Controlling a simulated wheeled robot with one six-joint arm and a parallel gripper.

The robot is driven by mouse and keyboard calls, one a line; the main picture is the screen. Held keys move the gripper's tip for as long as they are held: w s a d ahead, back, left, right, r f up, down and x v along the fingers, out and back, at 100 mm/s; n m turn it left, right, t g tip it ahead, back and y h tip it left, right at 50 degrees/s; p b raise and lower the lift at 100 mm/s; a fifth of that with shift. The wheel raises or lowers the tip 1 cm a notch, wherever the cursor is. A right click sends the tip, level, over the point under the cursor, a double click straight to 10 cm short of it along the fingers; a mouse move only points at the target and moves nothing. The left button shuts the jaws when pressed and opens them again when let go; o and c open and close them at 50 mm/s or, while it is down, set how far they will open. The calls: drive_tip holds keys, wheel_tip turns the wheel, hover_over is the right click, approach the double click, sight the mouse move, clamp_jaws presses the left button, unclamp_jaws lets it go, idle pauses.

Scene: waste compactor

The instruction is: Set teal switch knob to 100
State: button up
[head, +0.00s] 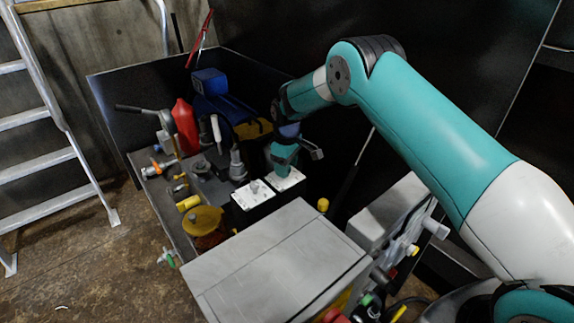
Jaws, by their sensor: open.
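The teal switch knob (284,153) stands above a white-topped switch box (288,180) near the middle of the head view. My gripper (298,146) is at the knob, coming from above and to the right. It is open, and one dark finger shows to the right of the knob. The other finger is hard to make out against the dark background. I cannot tell whether the fingers touch the knob. The knob's scale and pointer are too small to read.
A second white-topped switch box (254,194) stands just left. A large grey box (275,262) is in front. Levers, a yellow round part (203,220), a red container (186,127) and a blue part (210,82) crowd the left. A ladder (58,135) stands at far left.

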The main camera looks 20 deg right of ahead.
drive_tip(key=shift+r, duration=0.1)
wheel_tip(320, 180, up, 17)
drive_tip(key=shift+r, duration=0.15)
idle(0.4)
drive_tip(key=s+a+r+y+p, duration=0.25)
drive_tip(key=s+r+p, duration=0.35)
drive_tip(key=s+r, duration=0.95)
drive_tip(key=s+a+r+m+y+p, duration=0.1)
drive_tip(key=s+r+p, duration=0.1)
drive_tip(key=s, duration=1.1)
drive_tip(key=s+a+r+m+p, duration=0.1)
drive_tip(key=s+r+p, duration=0.1)
drive_tip(key=s, duration=1)
drive_tip(key=shift+s+r+y, duration=0.2)
drive_tip(key=shift+s+y, duration=0.15)
